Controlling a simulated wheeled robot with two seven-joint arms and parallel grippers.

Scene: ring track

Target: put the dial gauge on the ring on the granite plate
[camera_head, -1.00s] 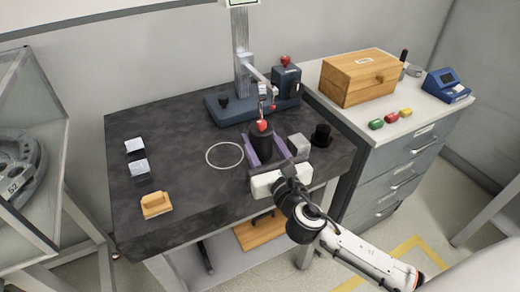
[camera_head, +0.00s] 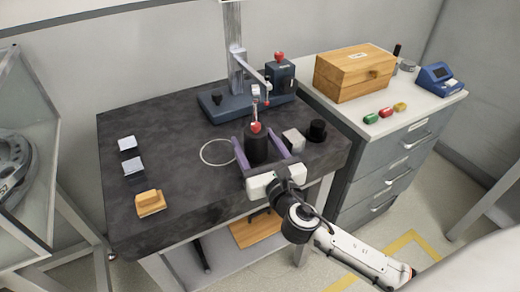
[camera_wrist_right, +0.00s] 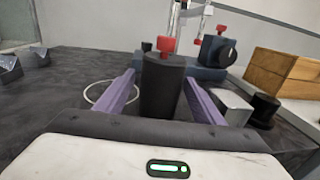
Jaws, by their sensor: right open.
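A dark cylinder with a red top (camera_head: 256,148), which may be the dial gauge, is upright between the spread purple fingers of my right gripper (camera_head: 263,152). In the right wrist view, the cylinder (camera_wrist_right: 162,88) shows gaps to both fingers, and its foot is hidden by my gripper. A thin white ring (camera_head: 202,156) lies on the dark granite plate (camera_head: 185,185), just left of my fingers. The cylinder is beside the ring, not on it. My left gripper is out of view.
Behind the cylinder stands a blue-based column stand (camera_head: 217,107) with a red-knobbed block (camera_head: 280,76). A grey block (camera_head: 293,140) and a black knob-like piece (camera_head: 317,131) are close to my right finger. A wooden piece (camera_head: 150,203) lies front left.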

